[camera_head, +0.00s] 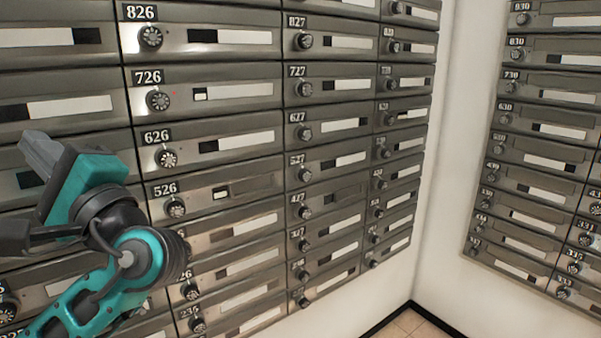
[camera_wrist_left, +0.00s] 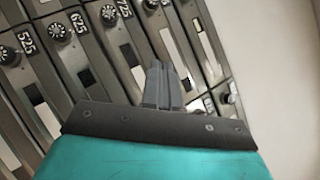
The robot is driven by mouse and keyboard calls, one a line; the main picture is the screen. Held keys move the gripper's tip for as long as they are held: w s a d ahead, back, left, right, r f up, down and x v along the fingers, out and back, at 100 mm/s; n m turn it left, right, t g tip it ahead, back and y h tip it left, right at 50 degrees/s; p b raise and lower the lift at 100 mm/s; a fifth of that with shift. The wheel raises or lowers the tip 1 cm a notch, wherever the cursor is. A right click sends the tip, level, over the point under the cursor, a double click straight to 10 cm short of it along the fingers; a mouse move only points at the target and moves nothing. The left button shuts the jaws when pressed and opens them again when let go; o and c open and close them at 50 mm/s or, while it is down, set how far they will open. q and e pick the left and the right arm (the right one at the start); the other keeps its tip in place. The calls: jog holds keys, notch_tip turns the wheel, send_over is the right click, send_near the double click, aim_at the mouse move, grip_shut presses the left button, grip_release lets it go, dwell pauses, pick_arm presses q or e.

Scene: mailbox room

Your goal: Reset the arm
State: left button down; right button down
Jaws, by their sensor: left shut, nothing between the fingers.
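My left gripper (camera_head: 42,152) is at the left of the head view, in front of the mailbox wall, with its teal arm coming up from the lower left. Its fingers are together and empty. In the left wrist view the grey fingers (camera_wrist_left: 163,85) lie side by side over the mailbox fronts. The mailbox wall (camera_head: 215,75) has rows of grey metal doors with round dials, number plates and pale label slots. Mailbox 526 (camera_head: 215,192) is to the right of the gripper. My right gripper shows in neither view.
A second bank of mailboxes (camera_head: 545,130) hangs on the right wall. A bare white wall corner (camera_head: 455,150) separates the two banks. Tiled floor (camera_head: 408,322) with a dark skirting shows at the bottom. The space in front of the right bank looks clear.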

pick_arm(q)
jog(key=w+f+m+t+h, duration=0.35)
jog(key=f+h, duration=0.45)
jog(key=f, duration=0.7)
jog(key=w+f+m+t+h, duration=0.25)
jog(key=f+m+h, duration=0.35)
jog(key=f, duration=0.9)
jog(key=s+d+f+n+g+h, duration=0.2)
jog(key=s+f+n+g+h, duration=0.65)
jog(key=s+f, duration=1.15)
jog(key=w+d+f+n+t+h, duration=0.1)
jog(key=d+f+n+t, duration=0.1)
jog(key=d+n, duration=0.5)
jog(key=shift+w+d+n+t, duration=0.35)
jog(key=shift+d+t, duration=0.5)
jog(key=shift+d, duration=0.95)
